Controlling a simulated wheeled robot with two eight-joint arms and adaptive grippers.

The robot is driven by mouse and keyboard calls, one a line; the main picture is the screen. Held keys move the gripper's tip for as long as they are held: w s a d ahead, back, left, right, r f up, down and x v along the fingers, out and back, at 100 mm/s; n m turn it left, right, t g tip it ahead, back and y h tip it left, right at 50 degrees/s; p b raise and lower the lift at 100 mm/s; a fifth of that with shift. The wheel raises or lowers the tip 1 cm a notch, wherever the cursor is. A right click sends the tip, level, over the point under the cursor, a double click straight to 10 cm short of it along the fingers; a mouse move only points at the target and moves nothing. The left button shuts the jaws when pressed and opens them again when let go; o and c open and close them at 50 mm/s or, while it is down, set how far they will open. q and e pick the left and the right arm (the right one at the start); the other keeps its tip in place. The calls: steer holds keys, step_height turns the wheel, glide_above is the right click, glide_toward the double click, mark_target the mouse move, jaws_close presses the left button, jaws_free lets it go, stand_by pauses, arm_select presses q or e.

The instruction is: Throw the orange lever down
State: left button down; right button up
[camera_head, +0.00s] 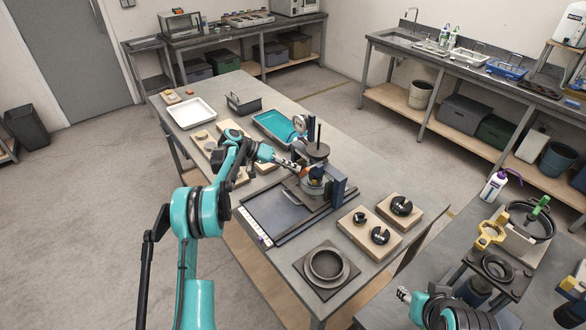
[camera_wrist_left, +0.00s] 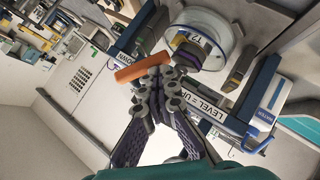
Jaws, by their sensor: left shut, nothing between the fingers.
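The orange lever (camera_wrist_left: 143,67) shows as a short orange bar in the left wrist view, right at my left fingertips. In the head view a small orange patch of it (camera_head: 303,170) shows beside the device on the table. My left gripper (camera_wrist_left: 160,76) is shut with nothing in it; its tips overlap the lever's edge, and I cannot tell if they touch. It also shows in the head view (camera_head: 294,166). The device has a blue frame (camera_head: 338,188) and a round clear part (camera_wrist_left: 203,38) marked T2. My right gripper (camera_head: 404,295) shows small at the bottom; its fingers are unclear.
A dark flat plate (camera_head: 277,212) lies in front of the device. Wooden blocks with black round parts (camera_head: 382,236) and a dark ring on a base (camera_head: 327,264) stand to the right and front. A teal tray (camera_head: 272,126) and a white tray (camera_head: 191,113) lie behind.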

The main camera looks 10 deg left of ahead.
arm_select(q)
steer(key=f, duration=0.1)
steer(key=b, duration=0.1)
steer(key=d+f+b, duration=0.1)
steer(key=shift+s+f+h, duration=0.3)
steer(key=shift+f, duration=0.05)
steer(key=shift+s+d+f+b, duration=0.1)
steer(key=shift+b, duration=0.25)
stand_by(0.6)
